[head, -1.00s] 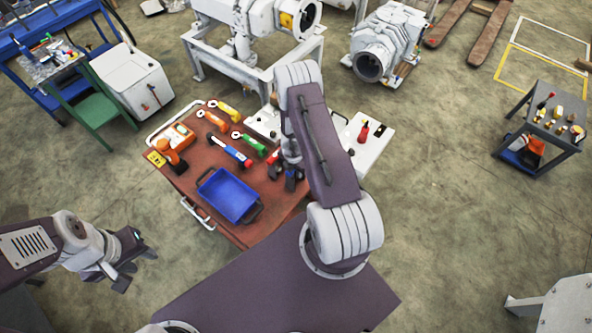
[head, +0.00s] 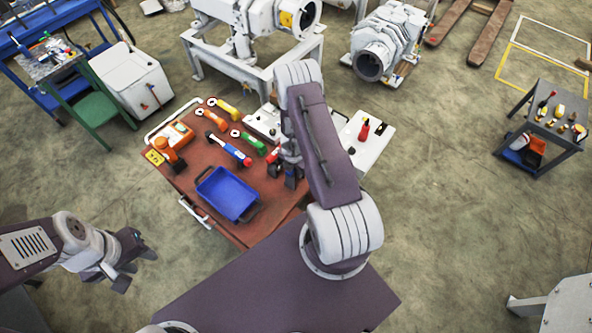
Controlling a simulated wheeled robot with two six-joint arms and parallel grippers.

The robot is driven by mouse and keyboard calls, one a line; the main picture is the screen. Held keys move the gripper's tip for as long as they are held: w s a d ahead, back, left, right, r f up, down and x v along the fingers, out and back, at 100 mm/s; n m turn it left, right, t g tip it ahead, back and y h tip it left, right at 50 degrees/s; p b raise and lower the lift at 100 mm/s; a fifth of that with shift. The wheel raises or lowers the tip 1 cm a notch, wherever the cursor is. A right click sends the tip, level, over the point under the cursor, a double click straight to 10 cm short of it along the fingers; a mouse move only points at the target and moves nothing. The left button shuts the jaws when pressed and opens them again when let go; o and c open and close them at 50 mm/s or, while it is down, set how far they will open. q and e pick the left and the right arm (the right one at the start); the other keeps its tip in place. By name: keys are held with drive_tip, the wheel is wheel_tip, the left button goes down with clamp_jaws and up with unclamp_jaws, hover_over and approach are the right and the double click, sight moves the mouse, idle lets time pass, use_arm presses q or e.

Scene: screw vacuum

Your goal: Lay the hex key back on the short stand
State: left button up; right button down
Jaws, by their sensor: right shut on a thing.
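My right gripper (head: 283,175) points down over the right part of the brown cart top, just right of the blue bin (head: 228,194). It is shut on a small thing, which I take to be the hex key. A small red piece (head: 273,154) shows at the gripper's far side, too small to make out its shape. My arm hides much of this spot. White panels with holes, one at the cart's back (head: 262,122) and one to the right (head: 376,145), show around my arm; I cannot tell which is the short stand. My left gripper (head: 137,267) is open and empty, off the cart's left.
A red-handled tool (head: 364,130) stands on the right panel. A grey side table (head: 545,120) stands far right.

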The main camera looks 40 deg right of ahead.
drive_tip(key=shift+f, duration=0.1)
idle(0.3)
drive_tip(key=shift+f+b, duration=0.1)
drive_tip(key=shift+b, duration=0.2)
drive_tip(key=shift+c, duration=1.6)
unclamp_jaws()
drive_tip(key=shift+r, duration=0.2)
drive_tip(key=shift+r+p, duration=0.85)
drive_tip(key=shift+p, duration=0.15)
drive_tip(key=shift+r, duration=0.1)
drive_tip(key=shift+r+p, duration=3.35)
drive_tip(key=shift+r, duration=0.1)
